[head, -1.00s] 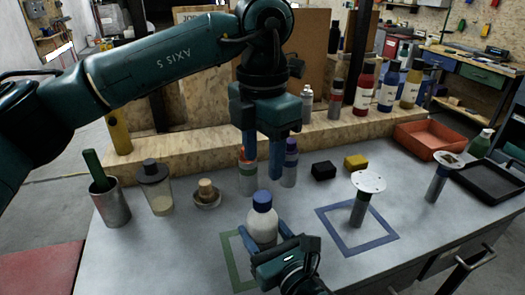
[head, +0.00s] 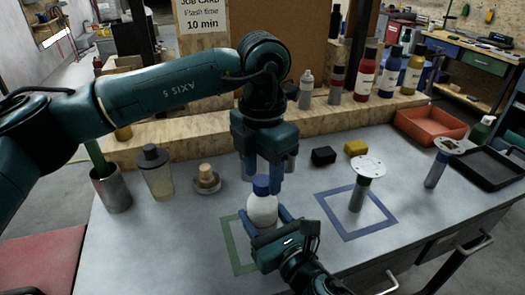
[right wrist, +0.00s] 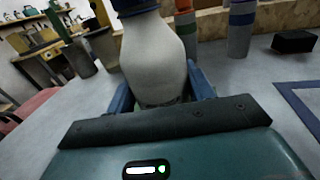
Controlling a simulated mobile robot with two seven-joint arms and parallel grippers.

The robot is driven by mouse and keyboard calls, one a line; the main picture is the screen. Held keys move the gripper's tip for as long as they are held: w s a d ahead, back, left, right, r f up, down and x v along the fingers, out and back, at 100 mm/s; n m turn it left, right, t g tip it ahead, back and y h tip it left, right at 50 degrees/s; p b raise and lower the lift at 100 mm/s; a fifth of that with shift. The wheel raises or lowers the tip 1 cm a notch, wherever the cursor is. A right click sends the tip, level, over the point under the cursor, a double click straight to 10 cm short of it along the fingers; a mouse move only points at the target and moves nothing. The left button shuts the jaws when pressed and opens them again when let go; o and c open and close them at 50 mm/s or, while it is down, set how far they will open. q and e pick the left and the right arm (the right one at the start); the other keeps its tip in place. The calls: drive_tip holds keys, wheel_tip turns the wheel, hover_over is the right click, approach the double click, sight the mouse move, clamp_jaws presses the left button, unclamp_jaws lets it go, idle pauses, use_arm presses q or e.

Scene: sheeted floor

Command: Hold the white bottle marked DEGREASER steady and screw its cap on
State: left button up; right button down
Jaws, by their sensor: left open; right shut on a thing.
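The white bottle (head: 262,212) stands upright on the bench, at the green square outline (head: 228,243). Its blue cap (head: 261,186) sits on top of the neck; I cannot tell how tight it is. No DEGREASER lettering is readable. My right gripper (head: 266,219) is shut on the bottle's body from the front; its blue fingers flank the bottle (right wrist: 153,60) in the right wrist view, where the cap (right wrist: 133,6) is cut off at the top edge. My left gripper (head: 262,182) points down from above, open, with its fingers on either side of the cap.
Behind stand a capped jar (head: 157,175), a small dish (head: 206,181) and a metal cup (head: 113,191). A black block (head: 323,156) and yellow block (head: 356,148) lie right of them. A white-topped stand (head: 368,168) is in the blue square (head: 392,236). Bench front left is clear.

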use_arm(q)
drive_tip(key=shift+f, duration=0.55)
drive_tip(key=c, duration=1)
drive_tip(key=o, duration=1.1)
drive_tip(key=shift+o, duration=0.2)
wheel_tip(320, 180, up, 12)
